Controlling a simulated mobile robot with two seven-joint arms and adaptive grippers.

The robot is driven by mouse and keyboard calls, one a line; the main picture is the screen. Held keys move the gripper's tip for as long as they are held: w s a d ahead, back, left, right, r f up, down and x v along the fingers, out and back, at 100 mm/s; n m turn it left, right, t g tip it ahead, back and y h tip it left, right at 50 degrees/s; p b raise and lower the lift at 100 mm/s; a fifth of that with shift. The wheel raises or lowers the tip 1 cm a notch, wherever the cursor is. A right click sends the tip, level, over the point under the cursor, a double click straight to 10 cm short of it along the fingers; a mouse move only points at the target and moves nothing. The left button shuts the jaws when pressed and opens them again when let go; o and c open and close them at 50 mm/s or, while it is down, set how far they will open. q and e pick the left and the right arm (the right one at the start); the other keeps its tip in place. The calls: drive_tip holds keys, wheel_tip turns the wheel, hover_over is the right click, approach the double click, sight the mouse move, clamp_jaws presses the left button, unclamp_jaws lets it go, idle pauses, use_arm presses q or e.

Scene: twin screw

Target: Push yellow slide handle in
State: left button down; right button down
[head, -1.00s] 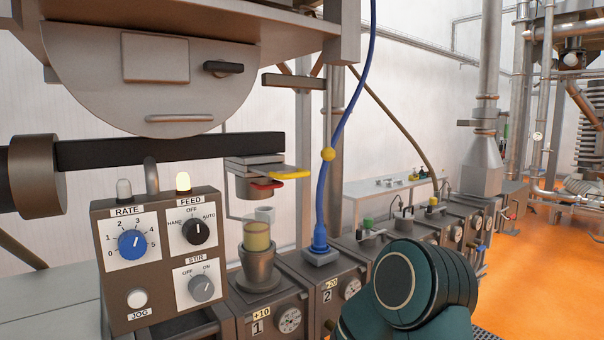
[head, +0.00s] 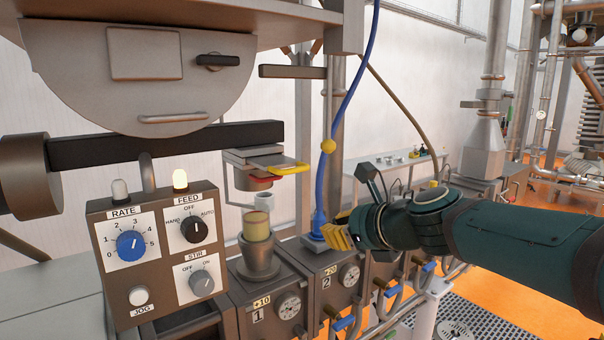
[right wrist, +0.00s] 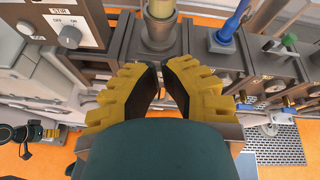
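The yellow slide handle (head: 290,168) sticks out to the right from a flat metal slide plate under the black bar, in the head view. A red-rimmed outlet (head: 259,183) is below the plate. My right gripper (head: 342,234) has yellow fingers and is below and to the right of the handle, apart from it, pointing left. In the right wrist view the fingertips (right wrist: 160,68) are close together with nothing seen held between them. The handle is not seen in that view.
A control box (head: 160,245) with knobs stands at left. A glass cup (head: 257,228) sits in a metal holder below the outlet. Valve blocks (head: 333,280) line the bench below.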

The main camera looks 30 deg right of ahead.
use_arm(q)
drive_tip(key=shift+w+d+r+p, duration=0.25)
drive_tip(key=shift+r+p, duration=0.1)
drive_tip(key=shift+r, duration=0.2)
use_arm(e)
drive_tip(key=s+a+r+m+t, duration=0.1)
drive_tip(key=s+r+m+t, duration=0.1)
drive_tip(key=r, duration=0.9)
drive_tip(key=s+m, duration=0.1)
drive_tip(key=s, duration=0.1)
drive_tip(key=shift+s, duration=0.35)
drive_tip(key=shift+a+f, duration=0.1)
use_arm(q)
drive_tip(key=shift+f+b, duration=0.55)
drive_tip(key=shift+f, duration=0.1)
use_arm(e)
drive_tip(key=x, duration=1.4)
drive_tip(key=shift+w, duration=0.1)
